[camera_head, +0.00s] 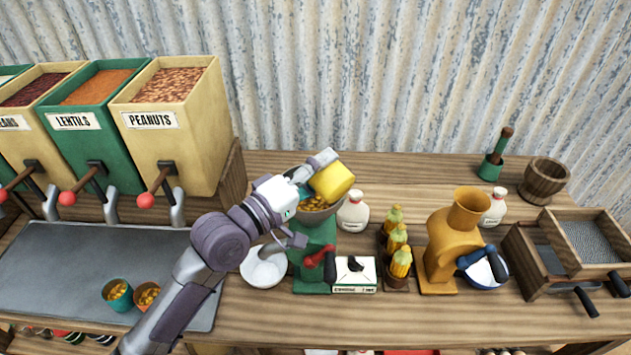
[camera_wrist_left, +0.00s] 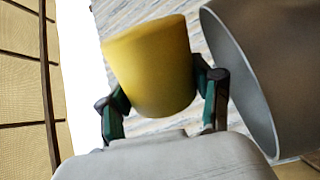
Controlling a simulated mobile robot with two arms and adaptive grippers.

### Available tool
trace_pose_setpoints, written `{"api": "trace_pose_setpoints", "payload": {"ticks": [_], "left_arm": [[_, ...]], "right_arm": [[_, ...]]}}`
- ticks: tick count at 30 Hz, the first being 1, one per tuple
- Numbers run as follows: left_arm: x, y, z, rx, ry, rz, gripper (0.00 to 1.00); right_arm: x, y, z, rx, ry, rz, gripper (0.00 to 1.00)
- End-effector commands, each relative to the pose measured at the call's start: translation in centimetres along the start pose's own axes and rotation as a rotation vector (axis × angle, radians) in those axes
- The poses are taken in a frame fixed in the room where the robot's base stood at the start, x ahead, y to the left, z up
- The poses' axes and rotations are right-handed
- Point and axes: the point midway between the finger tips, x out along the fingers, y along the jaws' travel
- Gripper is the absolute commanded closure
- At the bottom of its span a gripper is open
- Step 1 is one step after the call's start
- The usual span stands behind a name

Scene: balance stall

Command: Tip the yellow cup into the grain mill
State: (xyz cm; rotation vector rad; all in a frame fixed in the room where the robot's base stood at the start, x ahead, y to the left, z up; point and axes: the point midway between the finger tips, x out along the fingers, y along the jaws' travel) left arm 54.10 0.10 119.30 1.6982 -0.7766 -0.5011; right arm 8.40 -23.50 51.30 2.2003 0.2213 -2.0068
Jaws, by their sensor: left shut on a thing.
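The yellow cup (camera_head: 335,180) is held tilted in my left gripper (camera_head: 316,175), over the hopper at the back of the green grain mill (camera_head: 314,240). My right gripper is not in view.
A white bowl (camera_head: 264,268) stands left of the mill and a white box (camera_head: 354,274) to its right. A white jar (camera_head: 353,212), corn cobs (camera_head: 399,262) and an orange mill (camera_head: 440,252) stand further right. Two cups of kernels (camera_head: 118,294) stand on the grey tray.

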Motion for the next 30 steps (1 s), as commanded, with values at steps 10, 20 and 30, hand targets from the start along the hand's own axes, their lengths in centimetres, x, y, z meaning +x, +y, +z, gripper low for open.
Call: {"api": "trace_pose_setpoints", "payload": {"ticks": [10,20,30], "left_arm": [[0.2,2.7,0.5,0.959,-0.07,-0.002,0.74],[0.3,3.9,1.3,1.293,-0.093,-0.002,0.74],[0.3,3.8,1.3,1.305,-0.093,-0.002,0.74]], "right_arm": [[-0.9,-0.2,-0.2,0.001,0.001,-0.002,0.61],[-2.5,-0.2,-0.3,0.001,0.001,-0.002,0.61],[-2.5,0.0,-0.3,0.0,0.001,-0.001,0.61]]}}
